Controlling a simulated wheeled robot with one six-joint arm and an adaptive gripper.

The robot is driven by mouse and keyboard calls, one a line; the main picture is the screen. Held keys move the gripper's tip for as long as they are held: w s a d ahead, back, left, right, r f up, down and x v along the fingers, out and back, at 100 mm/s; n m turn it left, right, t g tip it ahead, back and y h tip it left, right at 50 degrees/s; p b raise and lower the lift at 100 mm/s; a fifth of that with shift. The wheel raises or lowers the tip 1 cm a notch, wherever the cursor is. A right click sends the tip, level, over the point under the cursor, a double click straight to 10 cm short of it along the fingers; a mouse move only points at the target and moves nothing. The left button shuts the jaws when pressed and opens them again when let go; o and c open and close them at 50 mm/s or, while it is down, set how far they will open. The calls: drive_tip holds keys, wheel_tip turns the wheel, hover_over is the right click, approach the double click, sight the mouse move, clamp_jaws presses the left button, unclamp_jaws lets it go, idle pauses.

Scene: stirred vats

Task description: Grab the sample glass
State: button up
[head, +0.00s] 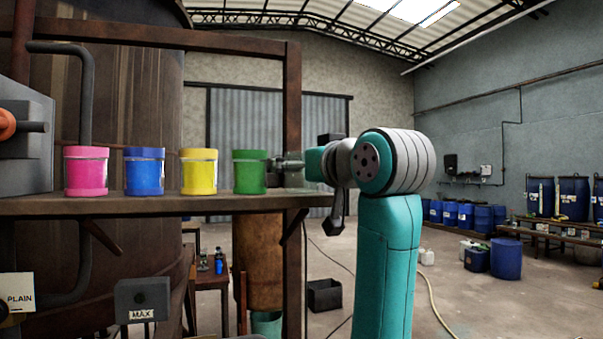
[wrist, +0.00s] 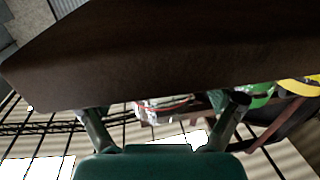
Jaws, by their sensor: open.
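A clear glass vessel with a thin red line (wrist: 165,107) shows in the wrist view, between my fingers and partly cut off by the dark shelf edge. I take it for the sample glass. My gripper (head: 284,164) is open, at the right end of the shelf (head: 150,207), just right of the green jar (head: 249,172). In the wrist view one finger of my gripper (wrist: 163,112) is on each side of the glass. I cannot tell whether they touch it. In the head view the glass is hard to make out behind my fingers.
Yellow (head: 198,172), blue (head: 144,172) and pink (head: 86,171) jars stand in a row left of the green one. A rusty post (head: 292,100) rises by the shelf's right end. A grey box (head: 25,135) stands at far left.

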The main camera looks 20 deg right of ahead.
drive_tip(key=shift+w, duration=0.25)
drive_tip(key=c, duration=1.4)
drive_tip(key=shift+c, duration=0.6)
drive_tip(key=shift+r, duration=0.1)
